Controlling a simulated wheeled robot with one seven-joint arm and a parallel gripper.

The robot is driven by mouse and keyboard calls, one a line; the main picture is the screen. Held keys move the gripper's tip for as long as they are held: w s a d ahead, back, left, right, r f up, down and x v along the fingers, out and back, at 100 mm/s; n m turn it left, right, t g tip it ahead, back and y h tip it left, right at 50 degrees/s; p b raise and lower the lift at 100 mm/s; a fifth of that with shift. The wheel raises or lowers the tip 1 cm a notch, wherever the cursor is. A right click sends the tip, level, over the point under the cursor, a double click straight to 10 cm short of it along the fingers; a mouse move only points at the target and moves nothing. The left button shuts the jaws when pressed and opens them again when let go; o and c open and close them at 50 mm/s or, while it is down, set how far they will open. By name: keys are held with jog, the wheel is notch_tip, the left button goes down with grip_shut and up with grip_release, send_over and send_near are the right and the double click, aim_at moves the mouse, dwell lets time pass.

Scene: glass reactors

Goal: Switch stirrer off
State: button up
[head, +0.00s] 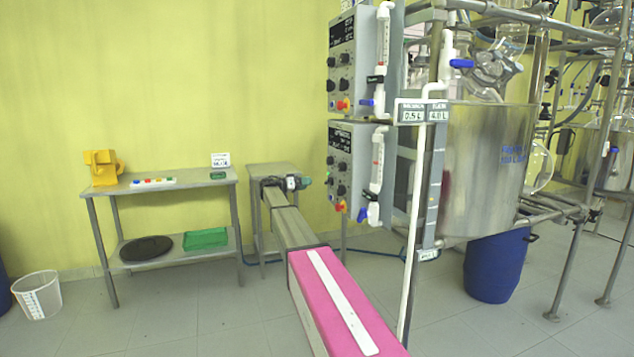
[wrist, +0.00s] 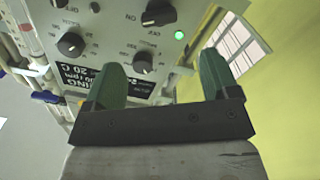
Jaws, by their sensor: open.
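Two grey control boxes are mounted one above the other on the reactor frame in the head view: an upper box (head: 342,45) and a lower box (head: 338,150). Each has dark knobs and a red-and-yellow switch. My gripper (head: 306,182) is at the lower left of the lower box. In the wrist view my gripper (wrist: 160,75) is open and empty, its green fingers pointing at a control panel (wrist: 105,35) seen upside down. Its black knobs have ON and OFF marks. One knob (wrist: 143,63) lies between the fingers, apart from them. A green lamp (wrist: 179,36) is lit.
A steel reactor vessel (head: 490,160) in a pipe frame stands right of the boxes, with a blue drum (head: 497,265) below. A white pipe (head: 418,230) runs down in front. A side table (head: 165,187) stands left; the floor before it is clear.

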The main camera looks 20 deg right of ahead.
aim_at(326, 181)
jog(key=d, duration=1)
jog(key=shift+w+d, duration=0.15)
jog(key=shift+d, duration=0.2)
jog(key=c, duration=0.9)
